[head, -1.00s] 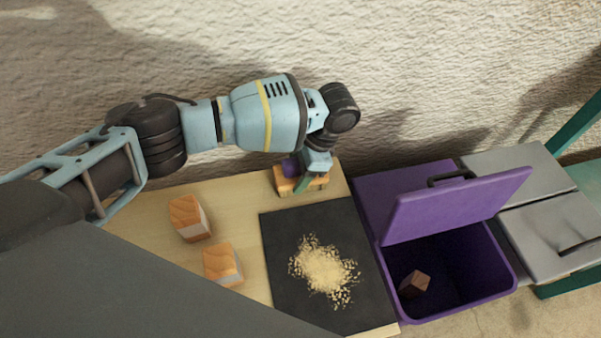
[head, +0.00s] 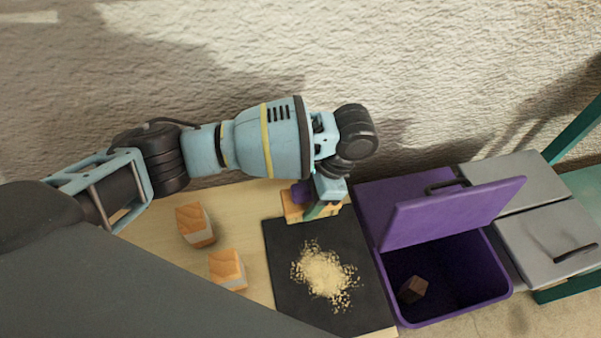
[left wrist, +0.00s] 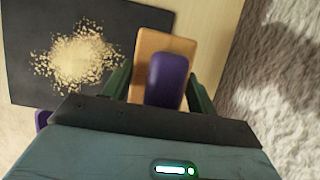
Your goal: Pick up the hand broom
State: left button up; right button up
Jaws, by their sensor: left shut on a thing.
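The hand broom (head: 294,207) has a light wooden body and a rounded purple grip. It is at the far edge of the dark mat in the head view, partly hidden by my left gripper (head: 316,208). In the left wrist view, the wooden body and the purple grip (left wrist: 167,78) lie between my two green fingers, and the left gripper (left wrist: 160,88) is shut on the broom. I cannot tell whether the broom touches the table or is raised. Its bristles are not clearly visible. My right gripper is not in view.
A dark mat (head: 290,290) carries a pile of pale crumbs (head: 325,273). Two wooden blocks (head: 195,225) (head: 227,269) stand left of it on the light table (head: 150,222). A purple bin (head: 455,305) with its lid raised holds a brown block (head: 412,289). Grey boxes (head: 545,230) stand at right.

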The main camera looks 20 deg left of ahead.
pick_arm(q)
jog(key=s+d, duration=0.1)
jog(key=s, duration=0.1)
jog(key=s+d+p, duration=0.1)
jog(key=s+d, duration=0.2)
jog(key=s, duration=0.1)
jog(key=shift+s+d+r+p, duration=0.25)
jog(key=shift+r+p, duration=0.1)
jog(key=shift+r, duration=0.05)
jog(key=shift+s+d, duration=0.25)
jog(key=shift+s, duration=0.1)
